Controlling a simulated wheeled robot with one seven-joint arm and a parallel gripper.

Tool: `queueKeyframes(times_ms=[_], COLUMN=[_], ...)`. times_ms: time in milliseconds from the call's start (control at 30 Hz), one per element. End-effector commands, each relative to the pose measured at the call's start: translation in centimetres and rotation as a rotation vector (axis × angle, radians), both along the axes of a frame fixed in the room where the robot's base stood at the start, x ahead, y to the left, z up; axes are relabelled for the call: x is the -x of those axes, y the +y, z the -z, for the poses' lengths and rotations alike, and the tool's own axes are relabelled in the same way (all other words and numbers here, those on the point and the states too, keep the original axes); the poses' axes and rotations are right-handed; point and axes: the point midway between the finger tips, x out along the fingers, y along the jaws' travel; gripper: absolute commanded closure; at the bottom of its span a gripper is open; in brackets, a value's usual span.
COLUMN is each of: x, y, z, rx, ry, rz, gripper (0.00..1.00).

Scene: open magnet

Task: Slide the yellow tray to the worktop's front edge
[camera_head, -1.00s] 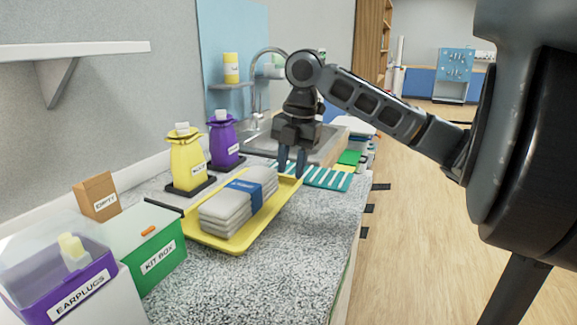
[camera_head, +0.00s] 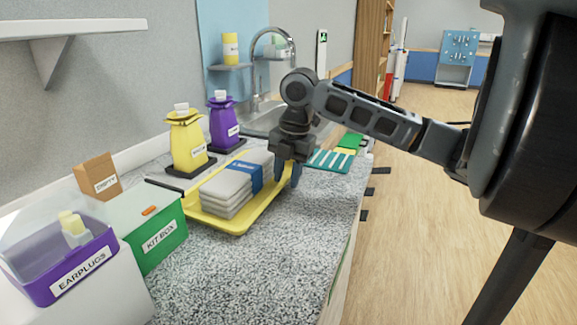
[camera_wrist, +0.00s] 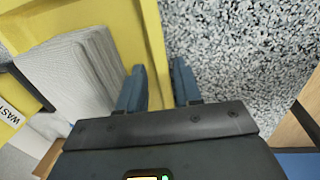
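The yellow tray (camera_head: 233,225) lies on the speckled worktop (camera_head: 270,265) in the head view, with a strip of worktop between it and the front edge on the right. A stack of grey folded cloths with a blue band (camera_head: 232,188) lies in it. My gripper (camera_head: 288,180) points down at the tray's right rim, towards its far end. In the wrist view, the fingers (camera_wrist: 159,88) stand apart on either side of the yellow rim (camera_wrist: 153,45). A gap shows between the rim and the right finger. The fingertips' depth against the worktop is hard to tell.
A yellow bottle (camera_head: 187,142) and purple bottle (camera_head: 223,122) stand behind the tray. A green kit box (camera_head: 160,245) and purple earplugs box (camera_head: 75,275) are at the near left. A teal striped mat (camera_head: 332,160) lies beyond. The worktop's near right is clear.

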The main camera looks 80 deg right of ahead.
Motion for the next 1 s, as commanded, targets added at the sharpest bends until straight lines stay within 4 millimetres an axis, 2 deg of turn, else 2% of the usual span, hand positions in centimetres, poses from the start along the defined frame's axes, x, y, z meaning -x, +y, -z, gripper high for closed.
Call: queueKeyframes(times_ms=[267, 600, 1000], x=[-0.01, -0.01, 0.00], y=[-0.01, -0.01, -0.02], z=[0.06, 0.03, 0.01], rx=[0.000, 0.000, 0.000], ry=[0.000, 0.000, 0.000], rz=[0.000, 0.000, 0.001], gripper=[0.67, 0.99, 1.00])
